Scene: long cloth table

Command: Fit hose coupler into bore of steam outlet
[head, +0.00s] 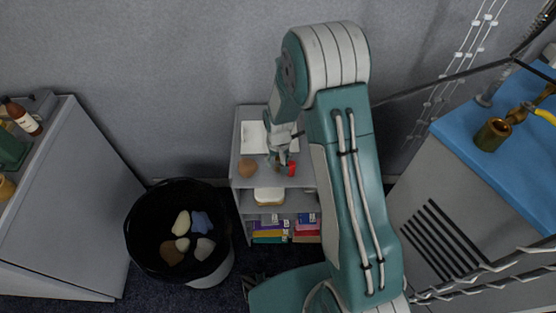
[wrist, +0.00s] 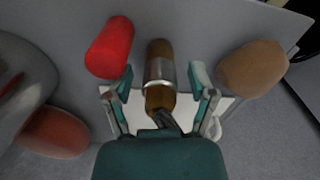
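A brown and silver cylinder, which looks like the hose coupler (wrist: 159,72), lies on the top of a small grey shelf unit. My gripper (wrist: 157,92) is open, with one finger on each side of the coupler's near end and a visible gap on both sides. In the head view my gripper (head: 279,152) is low over the shelf top, and the coupler is mostly hidden there. A brass fitting with a round dark opening (head: 493,134), perhaps the steam outlet, stands on the blue top at the right.
A red cylinder (wrist: 108,47) and a brown rounded object (wrist: 253,68) flank the coupler. A reddish rounded object (wrist: 55,132) is at the lower left. The grey shelf (head: 240,178) has books below. A black-lined bin (head: 140,240) stands left, and a blue-topped cabinet (head: 455,128) right.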

